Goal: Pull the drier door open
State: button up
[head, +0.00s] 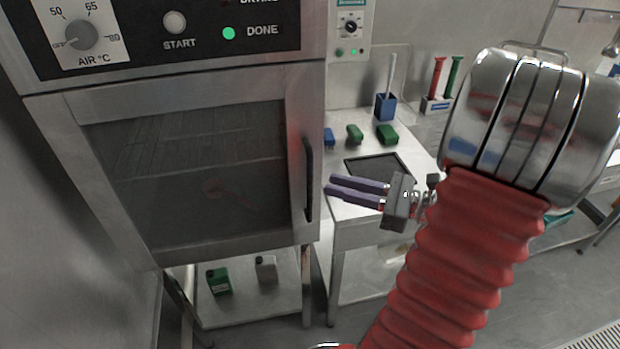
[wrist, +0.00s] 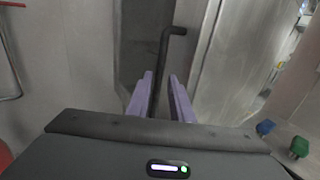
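The drier door (head: 190,170) is a steel frame with a dark glass pane. It looks shut against the drier. Its black upright bar handle (head: 309,182) is on the door's right side. My gripper (head: 329,185) is just right of the handle, with its two purple fingers pointing left towards it. The fingers are apart. In the wrist view the handle (wrist: 163,48) runs down between the fingertips of my gripper (wrist: 160,77). I cannot tell whether the fingers touch it, and its lower part is hidden there.
The drier panel (head: 180,30) above the door shows a green light by DONE. A steel table (head: 345,212) on the right carries brushes, a blue holder (head: 385,106) and a dark tray (head: 380,168).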

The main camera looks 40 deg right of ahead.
jog(key=x, duration=0.7)
jog(key=shift+w, duration=0.15)
jog(key=shift+c, duration=0.7)
grip_shut()
